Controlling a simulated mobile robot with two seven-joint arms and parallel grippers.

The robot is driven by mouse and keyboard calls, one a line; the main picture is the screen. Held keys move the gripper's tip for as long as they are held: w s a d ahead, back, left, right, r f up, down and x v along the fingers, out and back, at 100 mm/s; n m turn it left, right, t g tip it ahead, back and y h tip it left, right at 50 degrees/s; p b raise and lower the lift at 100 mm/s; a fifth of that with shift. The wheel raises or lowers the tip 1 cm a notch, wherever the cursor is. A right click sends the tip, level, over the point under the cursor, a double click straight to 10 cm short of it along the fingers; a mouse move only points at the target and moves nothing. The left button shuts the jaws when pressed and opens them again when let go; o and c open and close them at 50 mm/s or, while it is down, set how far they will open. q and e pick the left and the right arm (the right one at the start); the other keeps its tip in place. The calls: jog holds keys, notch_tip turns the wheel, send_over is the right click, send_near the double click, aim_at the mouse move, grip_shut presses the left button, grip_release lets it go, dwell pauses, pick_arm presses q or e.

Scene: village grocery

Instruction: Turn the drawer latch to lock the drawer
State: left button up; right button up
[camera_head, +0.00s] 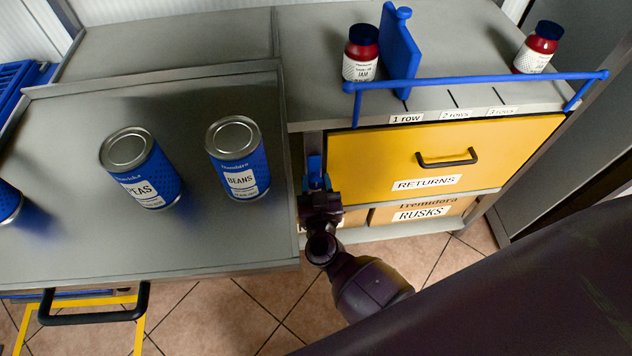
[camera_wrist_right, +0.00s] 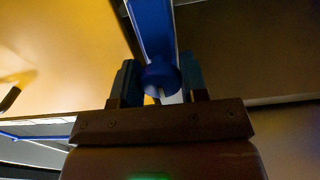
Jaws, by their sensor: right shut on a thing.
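The yellow drawer (camera_head: 385,150) marked RETURNS looks shut, with a black handle (camera_head: 446,161) on its front. The blue latch (camera_head: 315,165) is at the drawer's left edge, partly hidden by my right gripper (camera_head: 317,190). In the right wrist view, the latch (camera_wrist_right: 153,28) is a blue bar with a round knob at its near end. There, my right gripper (camera_wrist_right: 160,80) has one finger on each side of the knob and is shut on it. The yellow drawer front (camera_wrist_right: 60,50) fills the left of that view. My left gripper is not in view.
A blue rail (camera_head: 480,81) runs above the drawer. Jam jars (camera_head: 361,60) and a blue divider (camera_head: 398,50) stand behind it. A RUSKS box (camera_head: 424,213) is below.

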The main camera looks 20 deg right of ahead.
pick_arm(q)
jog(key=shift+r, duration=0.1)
pick_arm(e)
jog(key=shift+m, duration=0.3)
jog(key=m, duration=0.3)
jog(key=shift+m+p, duration=0.3)
jog(key=shift+m, duration=0.1)
jog(key=m, duration=0.5)
jog(key=shift+a, duration=0.1)
jog(key=m, duration=0.4)
jog(key=shift+m+b, duration=0.35)
jog(key=shift+m, duration=0.05)
jog(key=shift+m+b, duration=0.3)
jog(key=shift+m, duration=1.4)
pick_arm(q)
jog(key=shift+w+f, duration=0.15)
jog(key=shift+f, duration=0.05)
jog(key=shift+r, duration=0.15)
pick_arm(e)
jog(key=shift+r, duration=0.1)
